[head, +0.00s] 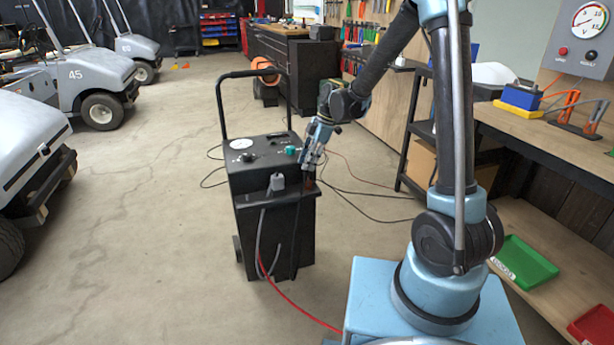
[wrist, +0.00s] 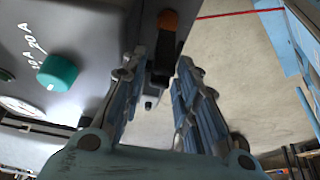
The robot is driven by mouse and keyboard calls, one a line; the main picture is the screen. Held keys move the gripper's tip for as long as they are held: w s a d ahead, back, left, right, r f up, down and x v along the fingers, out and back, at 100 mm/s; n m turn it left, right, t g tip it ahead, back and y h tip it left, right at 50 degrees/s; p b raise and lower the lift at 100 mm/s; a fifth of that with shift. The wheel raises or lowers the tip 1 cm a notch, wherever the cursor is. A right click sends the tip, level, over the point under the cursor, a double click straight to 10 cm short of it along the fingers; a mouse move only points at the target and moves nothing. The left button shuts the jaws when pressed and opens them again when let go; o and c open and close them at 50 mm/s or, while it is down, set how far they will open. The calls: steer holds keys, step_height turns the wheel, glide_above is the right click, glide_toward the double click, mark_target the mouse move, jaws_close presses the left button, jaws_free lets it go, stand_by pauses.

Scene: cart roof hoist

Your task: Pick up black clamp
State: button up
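The black clamp (wrist: 163,55) appears in the wrist view as a dark, narrow piece with an orange-brown part (wrist: 167,20), at the edge of the black charger cart. In the head view an orange-brown piece (head: 309,185) shows at the cart's right front corner, just below my gripper (head: 312,163). In the wrist view my gripper (wrist: 160,60) is open, with a finger on each side of the dark piece. I cannot tell whether either finger touches it. The black charger cart (head: 273,235) stands upright on the floor.
The cart's panel has a teal knob (wrist: 57,72), and a grey plug-like piece (head: 277,183) sits on its front. A red cable (head: 290,298) and black cables lie on the floor.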

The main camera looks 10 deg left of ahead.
mark_target(304, 172)
steer(key=shift+x, duration=2.6)
steer(key=shift+d, duration=0.15)
jaws_close()
